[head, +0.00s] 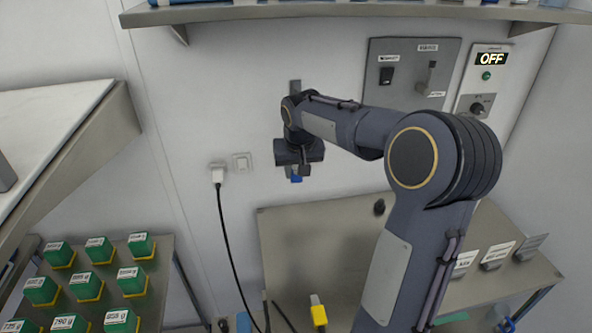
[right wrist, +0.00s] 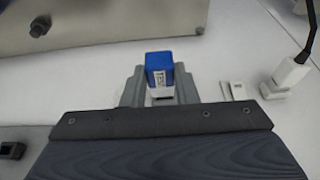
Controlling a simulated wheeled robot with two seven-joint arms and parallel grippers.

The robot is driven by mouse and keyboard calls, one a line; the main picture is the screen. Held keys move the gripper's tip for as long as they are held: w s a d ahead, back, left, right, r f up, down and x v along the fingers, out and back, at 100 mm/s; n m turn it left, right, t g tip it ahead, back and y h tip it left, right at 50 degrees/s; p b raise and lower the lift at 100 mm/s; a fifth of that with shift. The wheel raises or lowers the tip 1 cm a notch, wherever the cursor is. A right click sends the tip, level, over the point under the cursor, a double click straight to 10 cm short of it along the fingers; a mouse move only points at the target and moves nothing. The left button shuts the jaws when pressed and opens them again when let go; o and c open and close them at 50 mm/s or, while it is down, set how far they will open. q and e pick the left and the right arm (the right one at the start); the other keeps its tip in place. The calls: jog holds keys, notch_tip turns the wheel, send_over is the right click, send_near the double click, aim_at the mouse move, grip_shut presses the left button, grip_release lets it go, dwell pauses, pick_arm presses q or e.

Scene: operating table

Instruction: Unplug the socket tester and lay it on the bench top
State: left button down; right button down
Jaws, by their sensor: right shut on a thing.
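The socket tester, a small blue block with a white label, shows just below my right gripper (head: 299,168) in the head view (head: 296,178). In the right wrist view the tester (right wrist: 160,72) sits between the two grey fingers of my right gripper (right wrist: 160,88), which is shut on it. The gripper is close to the white wall, above the steel bench top (head: 300,235). Whether the tester is still seated in a socket is hidden by the gripper. My left gripper is not in view.
Labelled holders (head: 494,254) are at the right. The bench's left part looks clear.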

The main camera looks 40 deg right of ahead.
jog(key=p+v, duration=0.3)
jog(key=v, duration=0.2)
jog(key=shift+w+r, duration=0.1)
jog(key=shift+r, duration=0.2)
jog(key=shift+f, duration=0.1)
dwell(0.3)
jog(key=s+a+f+n+y, duration=0.1)
jog(key=a+f+n, duration=0.4)
jog(key=a+f, duration=1.6)
jog(key=shift+s+a+f+n+y, duration=0.15)
jog(key=shift+s+f+n+y, duration=0.25)
jog(key=shift+s+f, duration=0.25)
